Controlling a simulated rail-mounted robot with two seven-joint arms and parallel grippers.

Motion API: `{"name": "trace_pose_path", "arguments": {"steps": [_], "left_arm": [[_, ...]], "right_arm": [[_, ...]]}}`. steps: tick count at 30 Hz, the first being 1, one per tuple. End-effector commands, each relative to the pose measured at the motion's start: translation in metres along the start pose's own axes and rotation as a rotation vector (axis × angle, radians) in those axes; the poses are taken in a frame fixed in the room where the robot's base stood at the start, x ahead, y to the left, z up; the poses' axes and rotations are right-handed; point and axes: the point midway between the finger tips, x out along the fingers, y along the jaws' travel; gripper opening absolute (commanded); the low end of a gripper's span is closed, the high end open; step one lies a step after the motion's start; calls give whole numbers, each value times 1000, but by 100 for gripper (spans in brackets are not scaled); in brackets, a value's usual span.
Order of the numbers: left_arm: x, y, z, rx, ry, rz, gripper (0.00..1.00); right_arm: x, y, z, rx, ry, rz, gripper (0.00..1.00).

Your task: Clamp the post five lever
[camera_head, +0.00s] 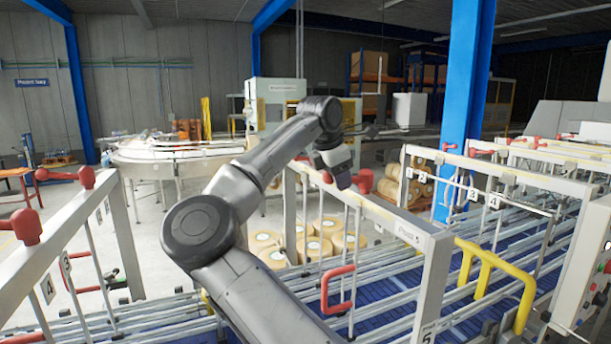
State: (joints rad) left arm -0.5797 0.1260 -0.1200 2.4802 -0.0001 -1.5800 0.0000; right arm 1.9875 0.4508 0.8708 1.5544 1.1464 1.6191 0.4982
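The rail frame labelled Post 5 (410,236) stands right of centre. A red lever knob (364,181) sits on top of its rail, with a smaller red piece (327,177) to its left. My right gripper (343,179) is a dark shape at the end of my arm, between these two red parts in the picture. It is small and dark, so I cannot tell whether its fingers are open or shut, or whether they touch the lever. My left gripper is not in view.
A red handle (338,290) and a yellow handle (492,270) stand by the blue conveyor (385,290). More red-knobbed rails lie at left (27,227) and right. Round tan rolls (325,228) sit behind the rail. A blue column (467,90) rises behind.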

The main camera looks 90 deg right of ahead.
Motion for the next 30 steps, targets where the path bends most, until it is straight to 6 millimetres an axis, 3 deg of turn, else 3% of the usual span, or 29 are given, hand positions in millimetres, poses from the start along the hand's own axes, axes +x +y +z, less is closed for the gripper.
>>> {"name": "trace_pose_path", "arguments": {"steps": [11, 30], "left_arm": [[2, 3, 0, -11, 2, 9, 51], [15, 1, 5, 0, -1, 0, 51]], "right_arm": [[-8, -1, 3, 4, -6, 0, 44], [-119, 0, 0, -1, -3, 2, 44]]}}
